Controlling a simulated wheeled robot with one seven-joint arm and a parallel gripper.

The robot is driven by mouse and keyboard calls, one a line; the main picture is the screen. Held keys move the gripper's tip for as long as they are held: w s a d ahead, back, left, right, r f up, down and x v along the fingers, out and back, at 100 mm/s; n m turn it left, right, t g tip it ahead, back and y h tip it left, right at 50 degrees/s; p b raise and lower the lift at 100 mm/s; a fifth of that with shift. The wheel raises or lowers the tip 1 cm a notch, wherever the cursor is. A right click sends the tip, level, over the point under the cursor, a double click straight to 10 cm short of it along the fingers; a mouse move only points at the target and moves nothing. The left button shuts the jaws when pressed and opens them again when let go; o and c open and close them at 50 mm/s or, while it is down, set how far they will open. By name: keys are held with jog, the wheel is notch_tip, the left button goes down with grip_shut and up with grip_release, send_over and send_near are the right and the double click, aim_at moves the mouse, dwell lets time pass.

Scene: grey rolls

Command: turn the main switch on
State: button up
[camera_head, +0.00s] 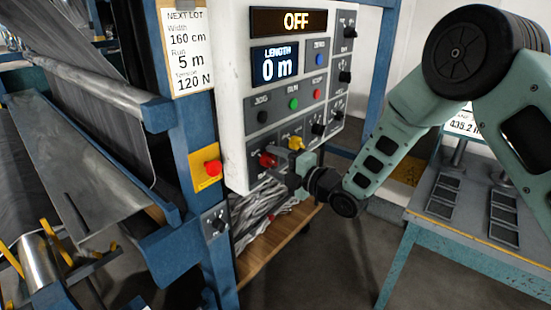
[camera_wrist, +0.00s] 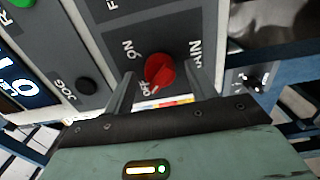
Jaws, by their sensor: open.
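In the head view the red knob (camera_head: 267,160) sits low on the white control panel (camera_head: 232,130). The panel's upper display (camera_head: 295,21) reads OFF. My gripper (camera_wrist: 160,92) is open, with one finger on each side of the knob. The fingertips are close to the panel; I cannot tell whether they touch the knob. In the head view my gripper (camera_head: 282,170) partly hides the switch area.
A yellow knob (camera_head: 296,143) sits just above my gripper. Blue, green and red buttons and black knobs fill the panel. A red emergency button (camera_head: 212,167) is on the blue post to the left. A teal bench (camera_head: 470,236) stands at right.

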jog(key=shift+w+a, duration=0.1)
jog(key=c, duration=1)
